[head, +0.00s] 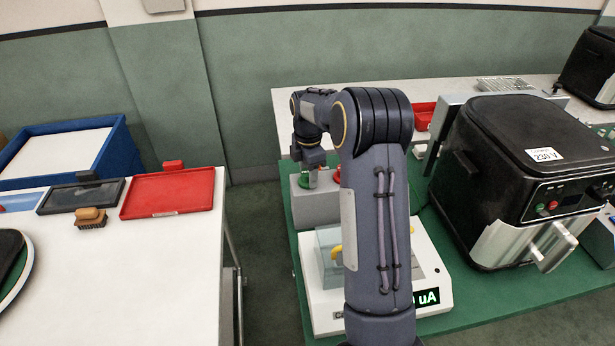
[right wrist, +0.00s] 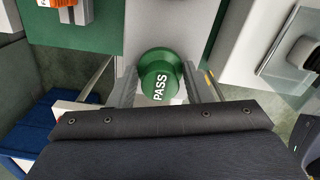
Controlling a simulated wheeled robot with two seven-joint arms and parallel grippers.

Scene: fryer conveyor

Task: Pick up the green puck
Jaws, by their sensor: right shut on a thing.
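The green puck (right wrist: 160,82), a round knob marked PASS, sits between the two fingers of my right gripper (right wrist: 160,88) in the right wrist view. The fingers are shut on its sides. In the head view my right gripper (head: 313,177) points down over the grey box (head: 315,208), and a bit of green shows at its fingers. I cannot tell whether the puck is clear of the box. A red puck (head: 336,175) sits beside it on the box, partly hidden by my arm. My left gripper is not in view.
A white device with a clear cover and a uA display (head: 428,298) stands in front of the grey box. A black fryer (head: 480,165) stands to the right. A table with a red tray (head: 168,193) and a brush (head: 90,218) is at left.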

